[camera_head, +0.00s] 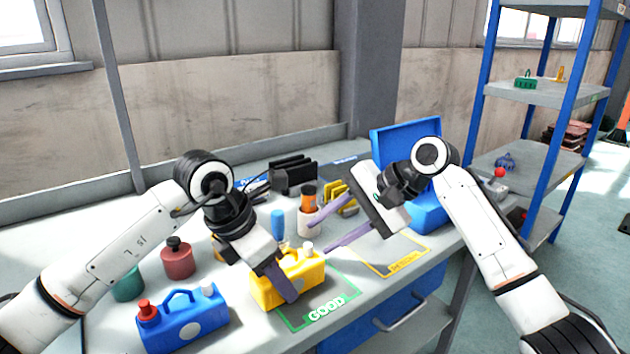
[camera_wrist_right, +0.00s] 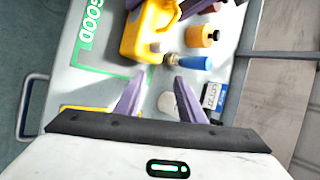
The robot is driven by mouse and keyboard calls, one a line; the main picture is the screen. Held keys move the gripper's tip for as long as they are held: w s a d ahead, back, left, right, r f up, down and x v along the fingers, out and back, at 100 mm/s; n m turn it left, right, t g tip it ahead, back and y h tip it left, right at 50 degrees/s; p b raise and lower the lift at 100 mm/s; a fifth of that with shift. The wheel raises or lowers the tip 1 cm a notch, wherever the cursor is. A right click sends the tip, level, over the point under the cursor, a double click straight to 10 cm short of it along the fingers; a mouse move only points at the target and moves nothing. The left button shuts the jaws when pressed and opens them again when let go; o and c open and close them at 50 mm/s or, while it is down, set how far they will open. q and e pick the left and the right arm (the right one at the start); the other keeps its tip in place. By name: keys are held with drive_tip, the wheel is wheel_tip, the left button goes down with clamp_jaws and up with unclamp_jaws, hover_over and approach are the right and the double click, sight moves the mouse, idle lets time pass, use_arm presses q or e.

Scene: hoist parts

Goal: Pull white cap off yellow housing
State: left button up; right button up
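The yellow housing (camera_head: 262,290) stands upright on the bench at the left edge of the green-outlined GOOD area. Its white cap (camera_head: 307,248) shows on top; in the right wrist view the housing (camera_wrist_right: 140,35) is at the top. My left gripper (camera_head: 290,295) straddles the housing, one purple finger against its front face. The right wrist view shows purple fingers on both sides, seemingly closed on it. My right gripper (camera_head: 318,235) is open and empty, its fingertips apart, above and behind the cap side. In its wrist view the fingers (camera_wrist_right: 160,78) point toward the housing without touching it.
A blue housing with red cap (camera_head: 182,320) and a dark red bottle (camera_head: 178,260) stand left. A white cup with an orange-handled tool (camera_head: 308,222) and a blue-handled tool (camera_head: 277,226) are behind. The yellow-outlined area (camera_head: 395,258) is bare. A blue open box (camera_head: 430,215) stands right.

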sight(309, 244)
drive_tip(key=s+a+r+n+g+h, duration=0.1)
drive_tip(key=s+a+r+h, duration=0.2)
drive_tip(key=r, duration=0.4)
drive_tip(key=s+r+n+g+h, duration=0.1)
drive_tip(key=s+r+h, duration=0.25)
drive_tip(key=r, duration=0.25)
drive_tip(key=shift+h, duration=0.45)
drive_tip(key=f, duration=0.3)
drive_tip(key=w+f, duration=0.1)
drive_tip(key=f, duration=0.3)
drive_tip(key=w+a+f, duration=0.1)
drive_tip(key=f, duration=0.3)
drive_tip(key=shift+w+f, duration=0.15)
drive_tip(key=shift+w, duration=0.1)
drive_tip(key=shift+c, duration=0.2)
clamp_jaws()
